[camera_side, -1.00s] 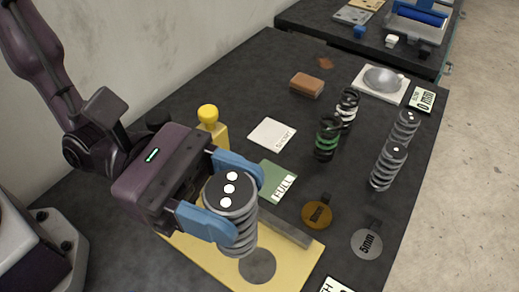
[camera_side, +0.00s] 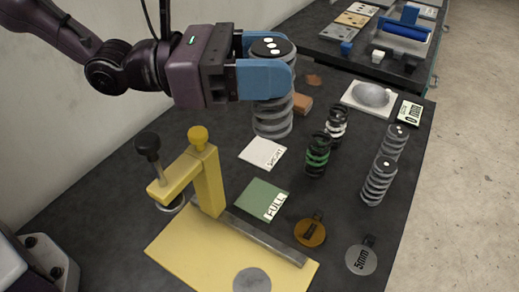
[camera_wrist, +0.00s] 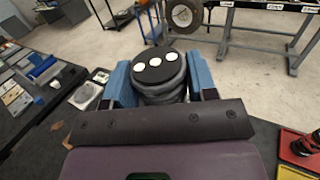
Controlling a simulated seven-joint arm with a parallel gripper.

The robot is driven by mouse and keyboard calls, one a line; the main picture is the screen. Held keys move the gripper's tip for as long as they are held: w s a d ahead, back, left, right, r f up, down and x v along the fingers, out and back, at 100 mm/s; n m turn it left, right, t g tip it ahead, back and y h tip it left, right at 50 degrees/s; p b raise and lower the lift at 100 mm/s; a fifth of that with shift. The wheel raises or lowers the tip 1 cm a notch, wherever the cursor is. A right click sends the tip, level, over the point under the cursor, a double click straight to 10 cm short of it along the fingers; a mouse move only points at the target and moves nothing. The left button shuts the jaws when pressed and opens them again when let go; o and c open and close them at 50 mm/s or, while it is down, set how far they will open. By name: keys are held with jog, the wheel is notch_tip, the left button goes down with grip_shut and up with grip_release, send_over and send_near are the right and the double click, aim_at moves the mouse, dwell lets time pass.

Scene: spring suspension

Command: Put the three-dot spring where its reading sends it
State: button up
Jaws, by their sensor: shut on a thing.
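My gripper (camera_side: 268,70) has blue fingers and is shut on the three-dot spring (camera_side: 272,113), a grey coil with a black top bearing three white dots. The spring hangs upright, raised, and in the side view it appears over the area behind the white card. In the wrist view the spring (camera_wrist: 160,72) sits between the blue fingers. A white card (camera_side: 262,152) reading something like "SHORT" and a green card (camera_side: 263,199) reading "FULL" lie on the dark table.
A yellow press stand (camera_side: 206,180) with a black knob stands front left on a yellow base (camera_side: 190,260). Green-banded (camera_side: 317,155) and white-banded (camera_side: 336,125) springs and two grey springs (camera_side: 380,180) stand right. Orange (camera_side: 310,232) and grey "5mm" (camera_side: 362,260) discs lie in front.

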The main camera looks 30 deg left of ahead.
jog(key=w+a+f+n+t+y, duration=0.1)
jog(key=w+a+n+t+y, duration=0.2)
jog(key=w+a, duration=0.55)
jog(key=w+a+f+n+t+y, duration=0.1)
jog(key=w+a+n+t+y, duration=0.3)
jog(key=w, duration=0.7)
jog(key=shift+m+g+h, duration=0.5)
jog(key=shift+m, duration=0.3)
jog(key=shift+s+a+f, duration=0.1)
jog(key=shift+f, duration=4.25)
jog(key=shift+s+a+f, duration=0.1)
jog(key=shift+a+f, duration=0.05)
jog(key=shift+f, duration=4.15)
jog(key=shift+s+a+f, duration=0.1)
jog(key=shift+f, duration=4.25)
jog(key=shift+f, duration=0.1)
jog(key=o, duration=1)
jog(key=shift+f, duration=0.1)
jog(key=shift+o, duration=0.2)
